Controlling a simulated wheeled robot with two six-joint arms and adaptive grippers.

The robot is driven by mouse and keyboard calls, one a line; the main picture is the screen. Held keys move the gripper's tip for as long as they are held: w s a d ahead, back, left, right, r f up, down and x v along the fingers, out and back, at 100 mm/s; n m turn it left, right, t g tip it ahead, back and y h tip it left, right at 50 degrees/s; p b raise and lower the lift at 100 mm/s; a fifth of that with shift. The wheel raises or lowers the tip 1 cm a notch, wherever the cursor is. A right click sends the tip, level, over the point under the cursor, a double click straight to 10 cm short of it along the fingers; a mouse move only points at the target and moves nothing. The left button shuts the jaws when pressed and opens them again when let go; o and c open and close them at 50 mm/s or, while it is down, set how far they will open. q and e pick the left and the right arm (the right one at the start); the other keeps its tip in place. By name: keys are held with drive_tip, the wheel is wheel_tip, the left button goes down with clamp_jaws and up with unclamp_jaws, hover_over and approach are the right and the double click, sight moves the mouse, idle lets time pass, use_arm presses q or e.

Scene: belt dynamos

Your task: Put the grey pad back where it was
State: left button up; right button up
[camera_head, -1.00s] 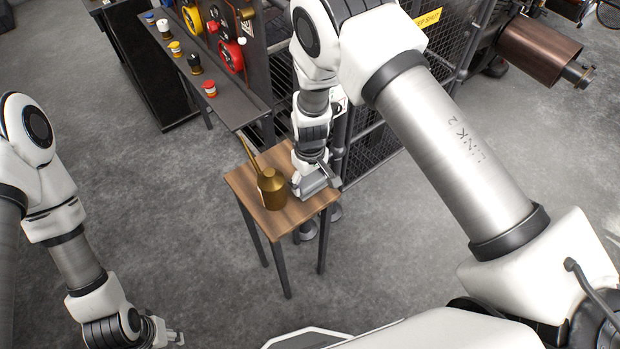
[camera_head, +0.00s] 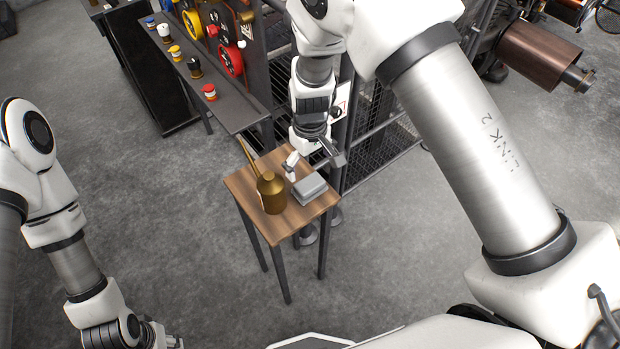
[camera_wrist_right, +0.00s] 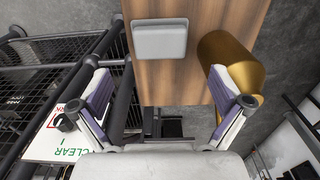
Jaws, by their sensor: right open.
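The grey pad (camera_head: 310,189) lies flat on the small wooden table (camera_head: 286,225), near its right side. It also shows in the right wrist view (camera_wrist_right: 159,39), resting on the wood. My right gripper (camera_head: 315,160) is open and empty, just behind the pad and apart from it. In the right wrist view its two fingers (camera_wrist_right: 160,88) are spread wide, with the pad beyond them. My left gripper (camera_head: 170,341) is at the bottom left, small and partly cut off, far from the table.
A brass oil can (camera_head: 271,192) stands on the table, left of the pad and close to my right gripper's finger. A grey shelf (camera_head: 205,75) with several coloured knobs is behind left. A mesh fence (camera_head: 385,130) stands behind right. Floor in front is clear.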

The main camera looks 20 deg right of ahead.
drive_tip(key=s+d+f+m, duration=0.1)
drive_tip(key=s+d+f, duration=0.2)
drive_tip(key=s, duration=0.6)
drive_tip(key=s+d+f+m, duration=0.2)
drive_tip(key=s+f, duration=0.4)
drive_tip(key=s, duration=0.3)
drive_tip(key=s+d+f+m, duration=0.1)
drive_tip(key=s+d+f, duration=0.3)
drive_tip(key=s, duration=0.5)
drive_tip(key=shift+d+f, duration=0.35)
drive_tip(key=shift+f, duration=0.1)
